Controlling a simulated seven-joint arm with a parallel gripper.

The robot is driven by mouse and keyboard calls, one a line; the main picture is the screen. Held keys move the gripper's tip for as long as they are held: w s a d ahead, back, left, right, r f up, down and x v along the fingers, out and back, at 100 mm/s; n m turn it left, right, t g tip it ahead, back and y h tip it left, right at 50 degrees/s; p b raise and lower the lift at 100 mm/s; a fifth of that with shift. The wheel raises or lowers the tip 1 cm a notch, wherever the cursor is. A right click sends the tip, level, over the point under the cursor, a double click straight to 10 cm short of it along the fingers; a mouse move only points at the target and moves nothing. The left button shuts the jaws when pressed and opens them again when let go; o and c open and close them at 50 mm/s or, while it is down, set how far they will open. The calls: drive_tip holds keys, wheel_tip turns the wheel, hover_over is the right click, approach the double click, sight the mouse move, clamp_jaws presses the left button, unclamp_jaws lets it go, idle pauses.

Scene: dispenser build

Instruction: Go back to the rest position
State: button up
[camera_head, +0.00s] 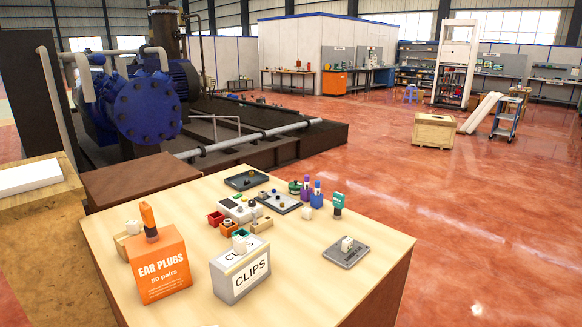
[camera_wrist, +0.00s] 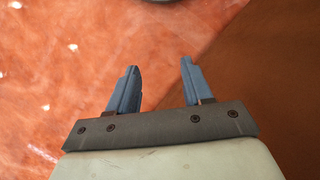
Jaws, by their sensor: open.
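My gripper (camera_wrist: 158,85) shows in the wrist view with its two blue-grey fingers apart and nothing between them. Beyond the fingers are the glossy red floor and a brown surface on the right. My gripper and arm do not show in the head view. In the head view a light wooden table (camera_head: 325,292) carries an orange ear plugs box (camera_head: 160,270), a grey and white clips box (camera_head: 241,272), and a grey plate (camera_head: 347,252) with a small white block on it.
Several small parts crowd the table's back middle, with a dark tray (camera_head: 246,179) behind them. A blue machine (camera_head: 140,108) stands behind the table at left. A wooden crate (camera_head: 433,131) stands on the open red floor to the right.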

drive_tip(key=s+a+f+g, duration=0.1)
drive_tip(key=s+a+f, duration=0.1)
drive_tip(key=s, duration=0.6)
drive_tip(key=s+a+f+g, duration=0.1)
drive_tip(key=s+a+f, duration=0.1)
drive_tip(key=s, duration=0.6)
drive_tip(key=shift+s+f+m+g, duration=0.3)
drive_tip(key=shift+s+f+g, duration=0.1)
drive_tip(key=shift+f, duration=0.3)
